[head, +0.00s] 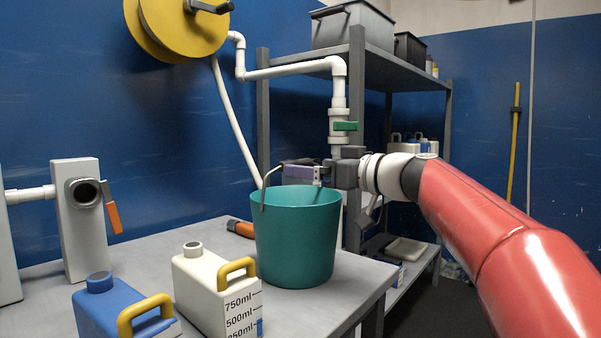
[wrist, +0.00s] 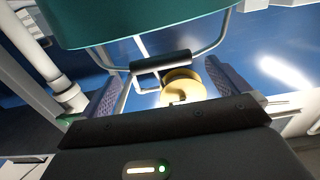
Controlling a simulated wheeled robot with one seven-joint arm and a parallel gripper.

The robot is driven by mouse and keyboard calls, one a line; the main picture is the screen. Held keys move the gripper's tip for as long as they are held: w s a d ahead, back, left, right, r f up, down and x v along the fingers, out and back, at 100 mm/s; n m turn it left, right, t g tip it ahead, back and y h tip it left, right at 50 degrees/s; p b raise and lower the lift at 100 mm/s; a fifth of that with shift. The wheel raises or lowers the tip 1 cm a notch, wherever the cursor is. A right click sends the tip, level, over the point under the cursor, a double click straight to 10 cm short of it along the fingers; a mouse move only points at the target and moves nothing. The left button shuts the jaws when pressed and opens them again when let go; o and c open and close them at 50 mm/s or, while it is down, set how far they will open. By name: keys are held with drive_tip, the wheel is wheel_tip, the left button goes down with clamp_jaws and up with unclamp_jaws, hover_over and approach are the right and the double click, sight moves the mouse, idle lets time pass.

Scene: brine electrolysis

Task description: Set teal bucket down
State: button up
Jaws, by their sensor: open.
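The teal bucket (head: 298,245) stands upright on the grey table (head: 215,275) in the head view, near the table's right edge. Its rim also shows at the top of the wrist view (wrist: 140,22). My gripper (head: 300,175) is just above and behind the bucket's rim. In the wrist view my gripper (wrist: 165,85) is open, with its two purple pads apart. The dark grip of the bucket's wire handle (wrist: 160,61) lies between the pads, with clear gaps on both sides. The inside of the bucket is mostly hidden.
A white jug (head: 205,290) and a blue jug (head: 115,308) with yellow handles stand left of the bucket. An orange-handled tool (head: 240,228) lies behind it. A white pipe with a green valve (head: 345,127) and a grey shelf (head: 405,70) stand behind.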

drive_tip(key=v, duration=0.6)
drive_tip(key=shift+s+d+b, duration=0.25)
drive_tip(key=shift+d+b, duration=0.05)
drive_tip(key=shift+b, duration=0.15)
